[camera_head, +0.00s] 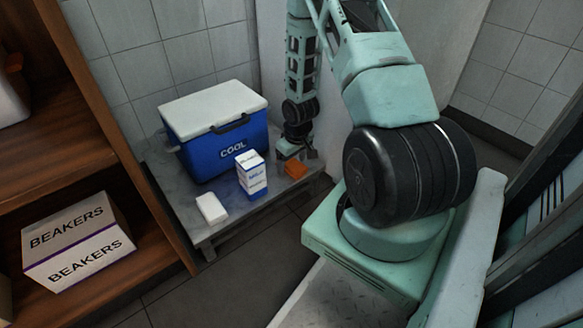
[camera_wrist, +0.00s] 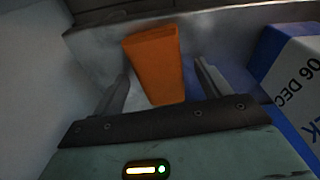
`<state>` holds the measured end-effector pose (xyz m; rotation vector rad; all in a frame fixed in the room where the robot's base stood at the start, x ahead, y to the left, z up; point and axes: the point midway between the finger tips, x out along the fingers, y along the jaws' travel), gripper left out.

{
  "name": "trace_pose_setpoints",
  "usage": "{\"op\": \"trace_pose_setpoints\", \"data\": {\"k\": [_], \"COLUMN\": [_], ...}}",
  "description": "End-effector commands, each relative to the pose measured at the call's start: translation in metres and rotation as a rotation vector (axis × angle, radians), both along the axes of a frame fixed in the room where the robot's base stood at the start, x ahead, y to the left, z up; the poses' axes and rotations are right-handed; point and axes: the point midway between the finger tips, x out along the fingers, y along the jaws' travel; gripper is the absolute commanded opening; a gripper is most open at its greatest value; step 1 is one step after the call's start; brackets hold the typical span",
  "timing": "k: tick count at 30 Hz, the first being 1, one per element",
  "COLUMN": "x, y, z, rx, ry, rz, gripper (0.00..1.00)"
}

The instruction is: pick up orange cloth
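The orange cloth (camera_head: 296,170) lies folded on the grey metal table near its right front corner. In the wrist view the orange cloth (camera_wrist: 155,65) is a tapered block lying between my gripper's two fingers and reaching out past their tips. My gripper (camera_head: 290,150) points down just behind the cloth in the head view. In the wrist view my gripper (camera_wrist: 157,78) is open, with a gap on each side of the cloth. Whether the fingers are level with the cloth or above it is unclear.
A blue cooler (camera_head: 205,150) with a white lid stands on the metal table (camera_head: 235,222). A blue-and-white box (camera_head: 251,178) and a white block (camera_head: 212,208) sit near the front edge. A shelf with a BEAKERS box (camera_head: 78,240) is at left. A wall is close behind.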

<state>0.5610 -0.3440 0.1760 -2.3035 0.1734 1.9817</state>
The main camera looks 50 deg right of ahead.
Motion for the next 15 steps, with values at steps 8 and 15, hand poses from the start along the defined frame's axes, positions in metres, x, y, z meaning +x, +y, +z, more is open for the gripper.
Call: {"op": "trace_pose_setpoints", "data": {"k": [8, 15], "x": [-0.0001, 0.0], "y": [0.0, 0.0], "z": [0.0004, 0.0022], "rx": [0.0, 0.0], "ry": [0.0, 0.0], "rz": [0.0, 0.0], "gripper": [0.28, 0.28]}}
